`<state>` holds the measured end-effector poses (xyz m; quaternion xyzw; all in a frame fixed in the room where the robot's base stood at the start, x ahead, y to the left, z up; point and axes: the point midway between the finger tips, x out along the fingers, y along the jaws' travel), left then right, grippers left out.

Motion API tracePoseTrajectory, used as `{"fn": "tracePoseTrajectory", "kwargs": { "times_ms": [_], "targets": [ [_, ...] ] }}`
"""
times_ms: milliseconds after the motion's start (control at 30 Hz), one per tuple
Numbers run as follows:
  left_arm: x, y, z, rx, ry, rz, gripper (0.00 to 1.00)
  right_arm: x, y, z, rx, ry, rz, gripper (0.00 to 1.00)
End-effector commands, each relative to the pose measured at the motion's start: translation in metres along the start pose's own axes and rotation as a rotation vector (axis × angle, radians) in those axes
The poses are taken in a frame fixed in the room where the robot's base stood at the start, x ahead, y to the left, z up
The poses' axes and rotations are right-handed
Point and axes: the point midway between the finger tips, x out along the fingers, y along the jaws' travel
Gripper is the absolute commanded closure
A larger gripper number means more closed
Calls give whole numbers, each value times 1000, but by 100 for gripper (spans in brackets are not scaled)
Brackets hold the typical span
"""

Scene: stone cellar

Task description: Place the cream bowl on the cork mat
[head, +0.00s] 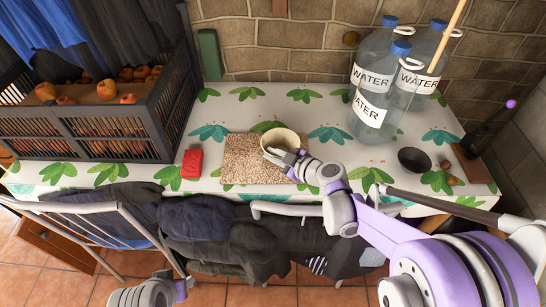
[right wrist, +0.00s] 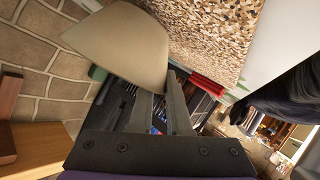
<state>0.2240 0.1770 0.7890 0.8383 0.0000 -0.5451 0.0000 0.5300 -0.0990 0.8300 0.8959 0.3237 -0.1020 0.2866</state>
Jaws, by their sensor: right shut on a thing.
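The cream bowl (head: 281,139) is at the upper right part of the speckled tan cork mat (head: 236,165) in the head view. My right gripper (head: 277,154) is shut on the near side of its rim. In the right wrist view the bowl (right wrist: 125,45) rises from between the fingers (right wrist: 160,110), and the mat (right wrist: 215,30) lies beside it. I cannot tell whether the bowl touches the mat. The mat lies flat on the leaf-patterned tabletop (head: 250,107). My left gripper's fingers do not show.
A red block (head: 191,163) lies just left of the mat. A dark crate of fruit (head: 100,125) fills the table's left. Several water bottles (head: 370,110) stand at the back right, with a dark bowl (head: 414,160) in front. Clothes (head: 230,235) hang along the front edge.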

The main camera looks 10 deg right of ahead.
Motion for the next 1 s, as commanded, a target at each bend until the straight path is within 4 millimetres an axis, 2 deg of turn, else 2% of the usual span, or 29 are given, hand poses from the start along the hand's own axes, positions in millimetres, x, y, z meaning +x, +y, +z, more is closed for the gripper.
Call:
{"fn": "tracePoseTrajectory", "kwargs": {
  "times_ms": [67,400,433,567,900,1000],
  "targets": [
    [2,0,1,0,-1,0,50,3,-3,6,0,0,0,100],
    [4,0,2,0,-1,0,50,4,-4,8,0,0,0,100],
    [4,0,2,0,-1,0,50,3,-4,8,0,0,0,79],
    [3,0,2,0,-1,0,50,3,-4,7,0,0,0,56],
    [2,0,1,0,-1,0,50,2,-3,5,0,0,0,54],
    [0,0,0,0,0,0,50,-8,-1,4,1,-2,3,54]
  ]
}}
